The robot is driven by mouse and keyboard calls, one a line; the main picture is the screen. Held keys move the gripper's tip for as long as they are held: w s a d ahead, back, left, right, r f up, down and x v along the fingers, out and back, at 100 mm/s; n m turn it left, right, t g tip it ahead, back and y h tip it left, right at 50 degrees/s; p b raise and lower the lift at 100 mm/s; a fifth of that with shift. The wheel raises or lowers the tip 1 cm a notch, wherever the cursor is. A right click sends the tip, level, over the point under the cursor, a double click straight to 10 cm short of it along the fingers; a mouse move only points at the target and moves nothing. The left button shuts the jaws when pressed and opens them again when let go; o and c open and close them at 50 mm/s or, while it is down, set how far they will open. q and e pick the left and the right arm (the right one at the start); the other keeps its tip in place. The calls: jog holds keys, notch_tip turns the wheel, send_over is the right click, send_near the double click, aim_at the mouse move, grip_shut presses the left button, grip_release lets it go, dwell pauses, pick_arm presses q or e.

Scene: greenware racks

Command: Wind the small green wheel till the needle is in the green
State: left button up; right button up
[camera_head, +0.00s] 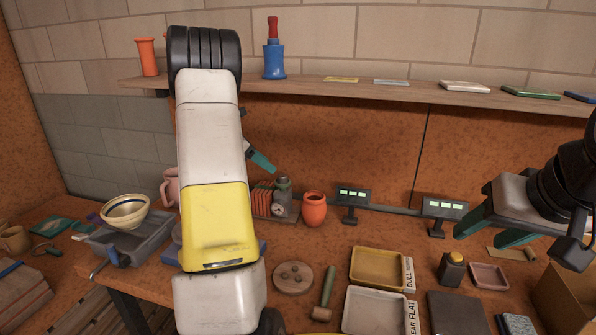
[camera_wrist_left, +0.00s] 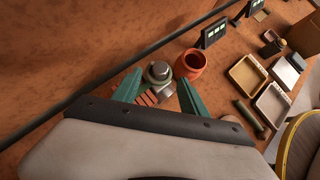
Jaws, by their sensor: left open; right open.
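A small grey-green round piece (camera_head: 284,184), which may be the green wheel, stands on a low stand at the back of the table. In the left wrist view its round top (camera_wrist_left: 158,72) shows between my fingers. A small metal part sits just below it. I cannot make out a needle or a green zone. My left gripper (camera_head: 262,160) is open and above the stand; one teal finger shows in the head view, both in the left wrist view (camera_wrist_left: 160,94), apart from the piece. My right gripper (camera_head: 488,231) is open and empty at the right.
An orange-red jar (camera_head: 314,210) stands just right of the stand, with reddish slabs (camera_head: 262,198) to its left. Two small displays (camera_head: 353,195) (camera_head: 445,207) with green segments stand further right. A yellow tray (camera_head: 378,268), a white tray (camera_head: 374,312) and a mallet (camera_head: 324,292) lie in front.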

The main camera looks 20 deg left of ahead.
aim_at(282, 175)
pick_arm(q)
jog(key=x, duration=0.7)
jog(key=shift+s, duration=0.1)
jog(key=shift+r, duration=0.1)
grip_shut()
jog(key=shift+m+g+h, duration=0.7)
jog(key=shift+m+g, duration=0.2)
jog(key=shift+m, duration=0.7)
